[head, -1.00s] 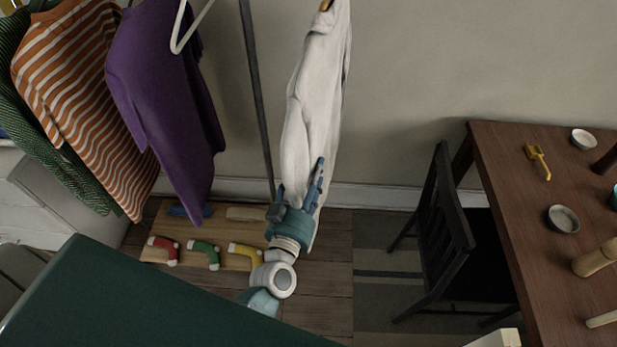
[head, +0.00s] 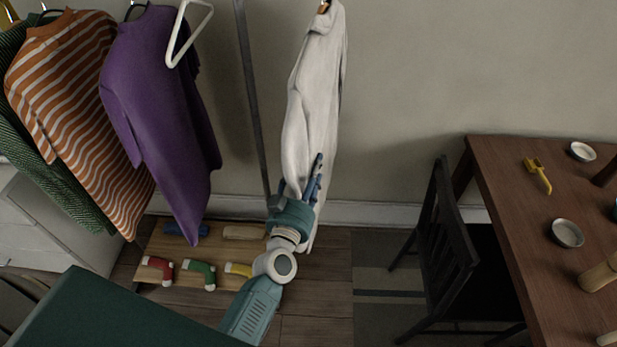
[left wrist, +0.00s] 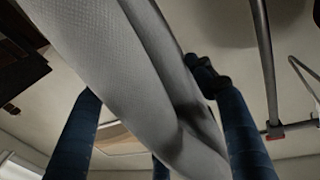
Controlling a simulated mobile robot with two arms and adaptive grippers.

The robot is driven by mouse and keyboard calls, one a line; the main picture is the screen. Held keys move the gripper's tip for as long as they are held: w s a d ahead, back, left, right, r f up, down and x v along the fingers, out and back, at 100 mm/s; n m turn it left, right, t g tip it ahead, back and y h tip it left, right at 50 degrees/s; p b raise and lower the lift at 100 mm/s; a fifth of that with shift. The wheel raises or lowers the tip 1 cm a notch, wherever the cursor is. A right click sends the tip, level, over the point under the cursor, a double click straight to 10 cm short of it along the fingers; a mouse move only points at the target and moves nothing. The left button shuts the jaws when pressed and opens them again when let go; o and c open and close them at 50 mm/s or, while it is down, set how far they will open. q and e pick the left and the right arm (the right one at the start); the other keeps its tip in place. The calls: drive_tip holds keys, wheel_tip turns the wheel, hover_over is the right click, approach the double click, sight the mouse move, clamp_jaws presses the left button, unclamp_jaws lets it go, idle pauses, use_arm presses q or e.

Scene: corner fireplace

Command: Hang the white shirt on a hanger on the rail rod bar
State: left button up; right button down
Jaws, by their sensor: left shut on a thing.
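The white shirt (head: 312,95) hangs long and upright in front of the wall in the head view. The brown tip of its hanger (head: 325,6) shows at the top edge; the hook is cut off. My left gripper (head: 300,176) is shut on the lower part of the shirt, which also fills the middle of the left wrist view (left wrist: 130,70) between the fingers. A dark upright post (head: 252,95) of the rail stands left of the shirt, apart from it. The rail's top bar is outside the head view. My right gripper is not in view.
A purple garment (head: 165,110), an orange striped one (head: 80,110) and an empty white hanger (head: 187,35) hang left of the post. A board with coloured pieces (head: 205,272) lies on the floor below. A black chair (head: 440,240) and brown table (head: 500,190) stand right.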

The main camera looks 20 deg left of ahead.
use_arm(q)
drive_tip(key=shift+w+a+f+b, duration=0.15)
drive_tip(key=shift+w+f+b, duration=0.15)
drive_tip(key=shift+w, duration=0.15)
drive_tip(key=shift+w+a+f+b, duration=0.1)
drive_tip(key=shift+w+f+b, duration=0.1)
drive_tip(key=shift+w+b, duration=0.15)
drive_tip(key=shift+w+a+f+b, duration=0.1)
drive_tip(key=shift+w+f+b, duration=0.35)
drive_tip(key=shift+f, duration=0.1)
drive_tip(key=shift+w+f, duration=0.1)
drive_tip(key=shift+f, duration=0.05)
idle(0.4)
